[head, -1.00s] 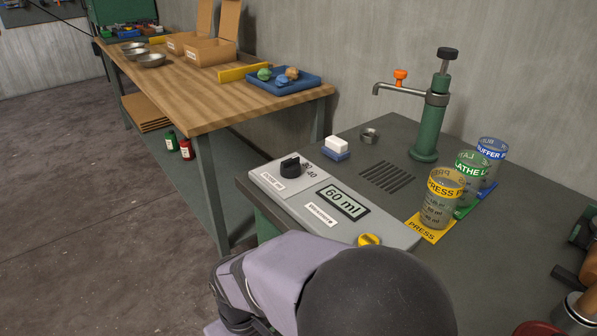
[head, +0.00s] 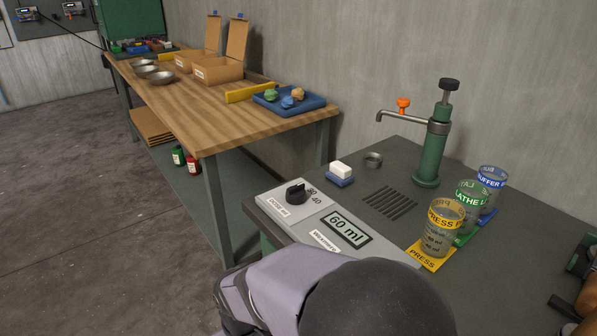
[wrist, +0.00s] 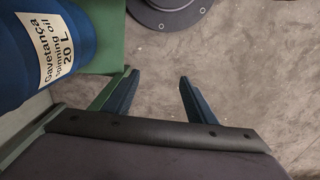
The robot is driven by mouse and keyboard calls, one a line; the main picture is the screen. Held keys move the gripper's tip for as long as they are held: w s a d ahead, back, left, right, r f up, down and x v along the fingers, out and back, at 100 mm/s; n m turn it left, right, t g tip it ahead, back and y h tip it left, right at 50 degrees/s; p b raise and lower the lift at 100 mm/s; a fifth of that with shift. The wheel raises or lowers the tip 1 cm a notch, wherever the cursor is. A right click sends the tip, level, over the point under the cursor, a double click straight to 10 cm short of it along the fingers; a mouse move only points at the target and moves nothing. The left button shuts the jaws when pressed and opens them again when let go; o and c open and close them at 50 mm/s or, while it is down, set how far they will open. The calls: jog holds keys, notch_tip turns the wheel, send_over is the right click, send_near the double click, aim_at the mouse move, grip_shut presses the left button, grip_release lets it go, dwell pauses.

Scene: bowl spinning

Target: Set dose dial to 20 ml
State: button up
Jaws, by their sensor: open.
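The dose dial is a black knob (head: 297,193) at the far left end of a grey control panel (head: 285,220) on the dark bench. The numbers 80 and 40 show beside it. The panel's display (head: 346,229) reads 60 ml. My arm covers the near right part of the panel in the head view; my fingers are hidden there. In the wrist view my gripper (wrist: 156,92) is open and empty, over bare floor beside a blue drum (wrist: 45,45) labelled spinning oil 20 L. The dial is not in the wrist view.
A green hand pump (head: 430,150) with a spout stands at the back of the bench. Beakers marked PRESS (head: 440,228), LATHE (head: 470,206) and BUFFER (head: 490,186) stand at the right.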

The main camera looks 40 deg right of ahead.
jog(key=w+d+r+m+t+p, duration=0.15)
jog(key=w+r+p, duration=0.25)
jog(key=r+p, duration=1.4)
jog(key=w+d+r+m+p, duration=0.1)
jog(key=w+r+m+p, duration=0.15)
jog(key=r+p, duration=1.5)
jog(key=m+y+p, duration=0.4)
jog(key=m, duration=1.5)
send_near(298, 186)
notch_tip(298, 186, down, 2)
jog(key=shift+n, duration=0.3)
jog(key=shift+a+p+x, duration=0.15)
jog(key=shift+p+x, duration=0.3)
jog(key=shift+x, duration=1)
jog(key=shift+a+p+x, duration=0.15)
jog(key=shift+p+x, duration=0.3)
jog(key=shift+x, duration=1.8)
jog(key=shift+w, duration=0.2)
jog(key=c, duration=1)
